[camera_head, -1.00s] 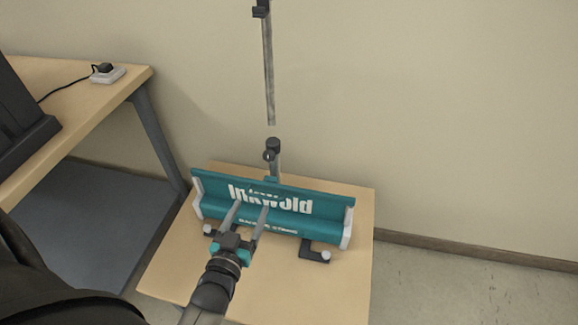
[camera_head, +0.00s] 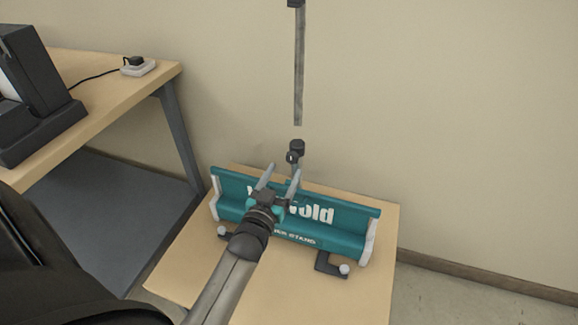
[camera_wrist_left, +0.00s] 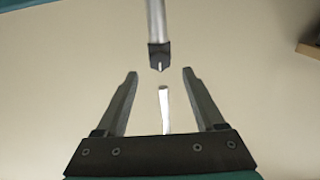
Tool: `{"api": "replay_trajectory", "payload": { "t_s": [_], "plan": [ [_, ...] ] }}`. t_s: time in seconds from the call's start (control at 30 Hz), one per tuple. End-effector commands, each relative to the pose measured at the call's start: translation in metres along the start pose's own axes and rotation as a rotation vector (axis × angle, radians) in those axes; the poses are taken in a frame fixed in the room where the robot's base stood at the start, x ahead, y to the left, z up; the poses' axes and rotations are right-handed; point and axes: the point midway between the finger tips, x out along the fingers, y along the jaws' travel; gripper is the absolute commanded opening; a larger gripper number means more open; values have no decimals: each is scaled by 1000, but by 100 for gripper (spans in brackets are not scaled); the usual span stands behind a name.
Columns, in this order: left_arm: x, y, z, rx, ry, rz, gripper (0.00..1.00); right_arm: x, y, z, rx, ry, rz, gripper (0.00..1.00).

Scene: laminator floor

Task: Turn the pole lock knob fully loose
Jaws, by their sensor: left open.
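The teal stand (camera_head: 345,222) sits on a small wooden table with a short pole rising behind it. A dark collar (camera_head: 297,145) tops that pole, and a small dark knob (camera_head: 293,157) shows on it. A separate grey upper pole (camera_head: 299,75) hangs above with a visible gap below it. My left gripper (camera_head: 283,172) is open and empty, its fingertips just below and left of the knob in the head view. In the left wrist view the dark collar (camera_wrist_left: 159,54) lies beyond and between the spread fingers (camera_wrist_left: 160,75); the knob is not clearly distinguishable there. My right gripper is out of view.
The small table (camera_head: 275,290) has bare room in front of the stand. A dark foot (camera_head: 328,265) juts out at its right front. A larger desk (camera_head: 120,100) at left carries a black machine (camera_head: 40,95) and a white socket box (camera_head: 140,67). The wall is close behind.

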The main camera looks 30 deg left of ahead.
Motion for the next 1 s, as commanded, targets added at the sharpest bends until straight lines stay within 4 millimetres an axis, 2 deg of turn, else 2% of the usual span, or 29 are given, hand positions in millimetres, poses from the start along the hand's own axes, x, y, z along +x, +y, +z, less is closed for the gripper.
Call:
{"api": "replay_trajectory", "payload": {
  "t_s": [0.1, 0.33, 0.53, 0.8, 0.83, 1.0],
  "plan": [
    [17, 0, 1, 1, 1, 1, 70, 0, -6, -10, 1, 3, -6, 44],
    [38, 0, 1, 2, 0, 1, 70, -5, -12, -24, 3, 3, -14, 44],
    [46, 0, 1, 2, -1, 1, 70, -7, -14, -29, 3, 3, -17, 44],
    [47, 0, 0, 1, -1, 0, 70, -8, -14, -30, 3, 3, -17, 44],
    [46, 0, 0, 1, -1, 0, 69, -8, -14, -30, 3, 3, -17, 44],
    [46, 0, 0, 1, -1, 0, 50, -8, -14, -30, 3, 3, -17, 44]
  ]
}}
